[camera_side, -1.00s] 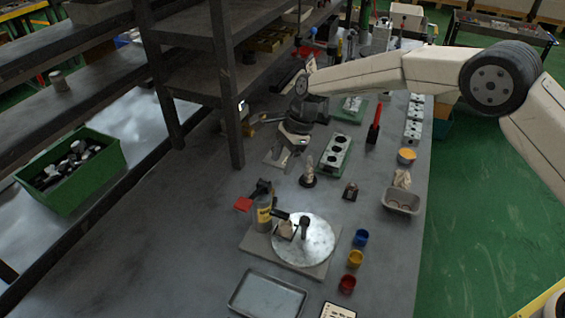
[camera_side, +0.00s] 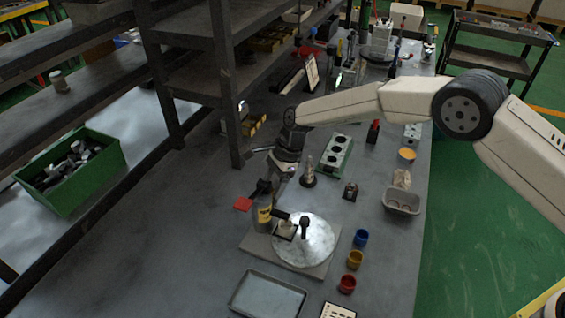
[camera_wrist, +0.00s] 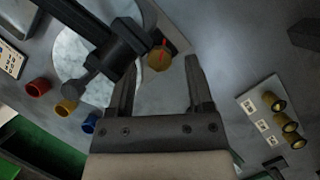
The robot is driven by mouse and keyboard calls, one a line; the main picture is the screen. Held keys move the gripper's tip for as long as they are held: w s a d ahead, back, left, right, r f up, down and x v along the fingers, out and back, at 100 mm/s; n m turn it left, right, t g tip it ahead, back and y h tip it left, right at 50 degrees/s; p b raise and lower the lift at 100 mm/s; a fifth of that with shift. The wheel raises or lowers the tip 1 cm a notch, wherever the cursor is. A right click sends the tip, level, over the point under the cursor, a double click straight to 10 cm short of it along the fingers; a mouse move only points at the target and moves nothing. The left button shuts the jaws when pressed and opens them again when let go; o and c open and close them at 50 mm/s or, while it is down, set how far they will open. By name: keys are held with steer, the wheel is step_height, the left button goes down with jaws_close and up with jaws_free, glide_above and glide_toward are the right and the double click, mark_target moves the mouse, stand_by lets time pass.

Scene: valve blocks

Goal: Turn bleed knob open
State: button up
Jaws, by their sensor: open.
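In the wrist view, a round brass-yellow knob or cap (camera_wrist: 157,59) with a red mark shows just beyond my gripper (camera_wrist: 160,72), roughly between the fingertips. It may be the bleed knob; no label is readable. My gripper is open, with nothing between its fingers. In the side view, my gripper (camera_side: 279,178) hangs near the grey and yellow cylinder (camera_side: 264,215), which stands beside a round pale disc (camera_side: 312,243) on a base plate. I cannot tell whether gripper and cylinder touch. A dark arm (camera_wrist: 115,48) crosses the disc (camera_wrist: 68,52) in the wrist view.
A block with round openings (camera_side: 343,143) lies behind the disc. Blue (camera_side: 361,238), yellow (camera_side: 355,259) and red (camera_side: 347,284) cups stand to its right. An empty tray (camera_side: 268,298) lies in front. A dark shelf post (camera_side: 225,85) rises behind left.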

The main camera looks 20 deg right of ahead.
steer(key=shift+a+f, duration=0.15)
steer(key=shift+f, duration=0.15)
steer(key=shift+c, duration=0.2)
jaws_close()
steer(key=shift+n, duration=0.4)
steer(key=n+g, duration=0.1)
steer(key=n, duration=0.3)
steer(key=shift+w+g+h, duration=0.2)
steer(key=shift+g+h, duration=0.2)
steer(key=shift+a+n+g+h, duration=0.1)
steer(key=shift+n+g+h, duration=0.2)
steer(key=shift+n, duration=0.8)
steer(key=shift+n+g, duration=0.4)
steer(key=shift+n, duration=0.6)
